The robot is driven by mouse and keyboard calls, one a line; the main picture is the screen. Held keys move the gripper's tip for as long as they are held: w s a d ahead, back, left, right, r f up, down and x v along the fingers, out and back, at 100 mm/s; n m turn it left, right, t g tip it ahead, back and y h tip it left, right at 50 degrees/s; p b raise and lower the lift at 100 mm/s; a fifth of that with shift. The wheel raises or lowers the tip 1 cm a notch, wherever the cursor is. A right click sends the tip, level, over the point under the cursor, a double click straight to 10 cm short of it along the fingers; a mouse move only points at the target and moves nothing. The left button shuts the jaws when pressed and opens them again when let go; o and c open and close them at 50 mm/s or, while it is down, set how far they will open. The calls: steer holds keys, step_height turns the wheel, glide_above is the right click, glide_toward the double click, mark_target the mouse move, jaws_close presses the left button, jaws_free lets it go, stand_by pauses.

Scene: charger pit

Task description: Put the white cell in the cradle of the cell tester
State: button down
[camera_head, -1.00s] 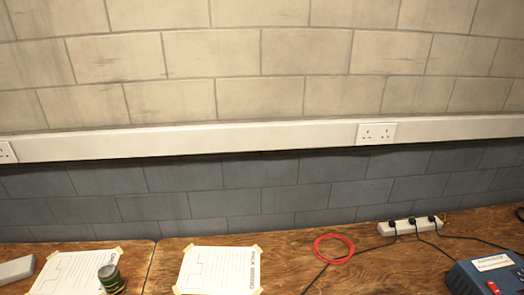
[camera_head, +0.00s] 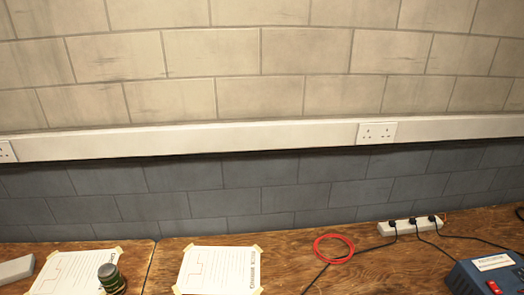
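I cannot make out a white cell or a tester cradle in this view. A blue device (camera_head: 484,278) with a pale label and a red switch is cut off at the lower right; I cannot tell whether it is the cell tester. A pale grey block (camera_head: 15,270) is cut off at the left edge of the bench; I cannot tell what it is. My gripper is not in view.
The wooden bench (camera_head: 385,270) runs along a block wall. Bare wood lies right of centre.

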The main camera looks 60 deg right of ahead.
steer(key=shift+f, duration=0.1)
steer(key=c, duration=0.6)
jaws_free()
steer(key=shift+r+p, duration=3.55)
steer(key=shift+p, duration=0.1)
